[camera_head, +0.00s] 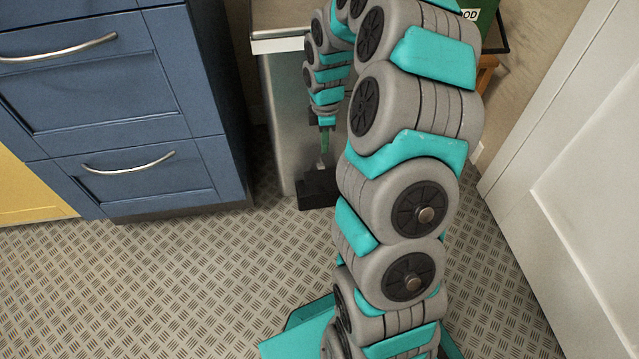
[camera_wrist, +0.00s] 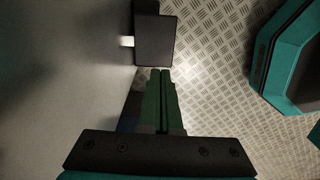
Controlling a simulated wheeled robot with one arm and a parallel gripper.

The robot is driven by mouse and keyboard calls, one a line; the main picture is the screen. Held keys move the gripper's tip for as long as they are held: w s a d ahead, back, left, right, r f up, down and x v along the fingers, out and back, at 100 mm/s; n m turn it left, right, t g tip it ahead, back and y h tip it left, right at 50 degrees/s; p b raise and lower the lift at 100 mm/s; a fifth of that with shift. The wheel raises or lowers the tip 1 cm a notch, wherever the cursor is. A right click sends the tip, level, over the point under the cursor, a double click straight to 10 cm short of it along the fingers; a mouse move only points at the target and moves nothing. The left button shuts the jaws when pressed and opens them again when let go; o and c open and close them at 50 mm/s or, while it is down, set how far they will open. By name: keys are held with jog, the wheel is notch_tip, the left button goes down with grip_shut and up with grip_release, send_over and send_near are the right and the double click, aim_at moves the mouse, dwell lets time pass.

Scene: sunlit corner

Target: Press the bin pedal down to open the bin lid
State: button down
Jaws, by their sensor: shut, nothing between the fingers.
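The grey metal bin (camera_head: 283,125) stands beside the blue cabinet, partly hidden by my arm. Its top rim (camera_head: 278,44) shows at the upper edge; the lid is largely out of view or covered, so I cannot tell its state for certain. The black pedal (camera_head: 318,190) sticks out low at the bin's front. In the wrist view the pedal (camera_wrist: 155,42) is a dark block on a short pale stem from the bin wall (camera_wrist: 60,75). My gripper (camera_head: 324,163) points down above the pedal, with its green fingers (camera_wrist: 161,72) shut and empty. I cannot tell whether the tips touch it.
A blue drawer cabinet (camera_head: 120,110) stands left of the bin. A white panelled door or wall (camera_head: 575,170) is at the right. A green box (camera_head: 485,22) and a wooden stand (camera_head: 487,75) are behind my arm. The patterned floor (camera_head: 200,285) in front is clear.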

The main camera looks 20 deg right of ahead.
aim_at(324, 183)
jog(key=shift+w+d+f, duration=0.1)
jog(key=shift+d+f, duration=0.05)
jog(key=shift+f, duration=0.3)
notch_tip(324, 183, down, 14)
jog(key=shift+b, duration=1)
